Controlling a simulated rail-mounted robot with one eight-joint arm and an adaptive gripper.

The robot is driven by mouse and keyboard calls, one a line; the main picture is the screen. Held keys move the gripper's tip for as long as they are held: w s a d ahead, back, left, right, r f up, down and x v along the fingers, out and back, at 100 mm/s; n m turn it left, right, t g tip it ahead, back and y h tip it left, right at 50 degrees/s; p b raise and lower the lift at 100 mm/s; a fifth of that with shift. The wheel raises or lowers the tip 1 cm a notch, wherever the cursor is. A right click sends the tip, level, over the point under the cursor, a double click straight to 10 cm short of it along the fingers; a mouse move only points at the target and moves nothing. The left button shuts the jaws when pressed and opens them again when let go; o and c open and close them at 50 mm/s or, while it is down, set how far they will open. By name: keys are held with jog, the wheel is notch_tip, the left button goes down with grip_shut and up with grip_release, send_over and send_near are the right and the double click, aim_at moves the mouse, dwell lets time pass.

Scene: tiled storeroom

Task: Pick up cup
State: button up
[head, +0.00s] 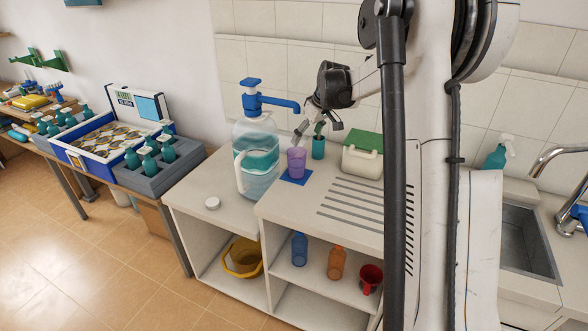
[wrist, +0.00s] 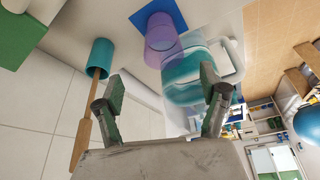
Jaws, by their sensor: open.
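The cup (head: 296,162) is translucent purple and stands upright on a blue mat (head: 284,179) on the white counter. My gripper (head: 318,128) is open and empty, above the counter and just above and beyond the cup. In the wrist view, which looks upside down, the cup (wrist: 163,40) is at the top, past the spread fingers of my gripper (wrist: 160,85). The blue mat (wrist: 172,10) shows behind it. No finger appears to touch the cup.
A teal holder (head: 318,148) with a wooden-handled tool (wrist: 84,130) stands close to the cup's right. A big water jug (head: 256,165) with a blue pump is at its left. A white box with a green lid (head: 366,143) stands further right. The front-left counter is mostly clear.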

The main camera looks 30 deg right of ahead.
aim_at(294, 159)
jog(key=x, duration=0.8)
jog(key=shift+w+a, duration=0.1)
jog(key=x, duration=0.1)
jog(key=p+x, duration=0.1)
jog(key=x, duration=0.2)
jog(key=shift+w+a, duration=0.25)
jog(key=shift+a, duration=0.1)
jog(key=shift+w+f, duration=0.2)
jog(key=shift+f, duration=0.4)
jog(key=c, duration=1.6)
jog(key=shift+o, duration=0.2)
jog(key=shift+r, duration=0.15)
